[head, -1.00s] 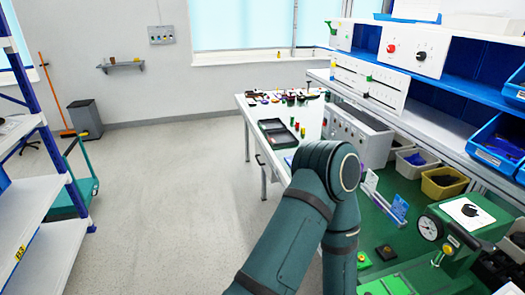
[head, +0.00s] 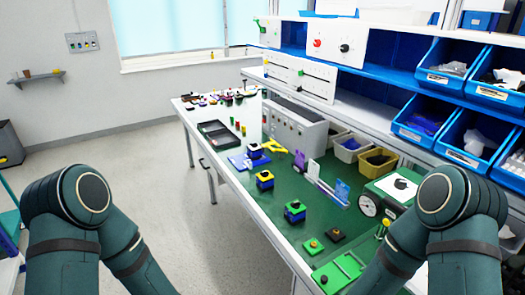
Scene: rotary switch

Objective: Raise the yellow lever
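I cannot tell for sure which part is the yellow lever. A yellow, handle-like piece (head: 277,148) lies on the green bench top, by a blue-and-black block. A small yellow knob (head: 387,223) stands on the green device with a round gauge (head: 368,206) at the right. A green lever (head: 258,22) sticks out from a white panel on the upper shelf. My two dark green arms show at the lower left and lower right. Neither gripper shows in the head view, so their state is hidden.
The bench (head: 222,178) holds several coloured blocks and a black tray (head: 219,135). White panels with knobs (head: 337,43) and sliders (head: 299,77) sit on the shelving, with blue bins (head: 425,118) at the right.

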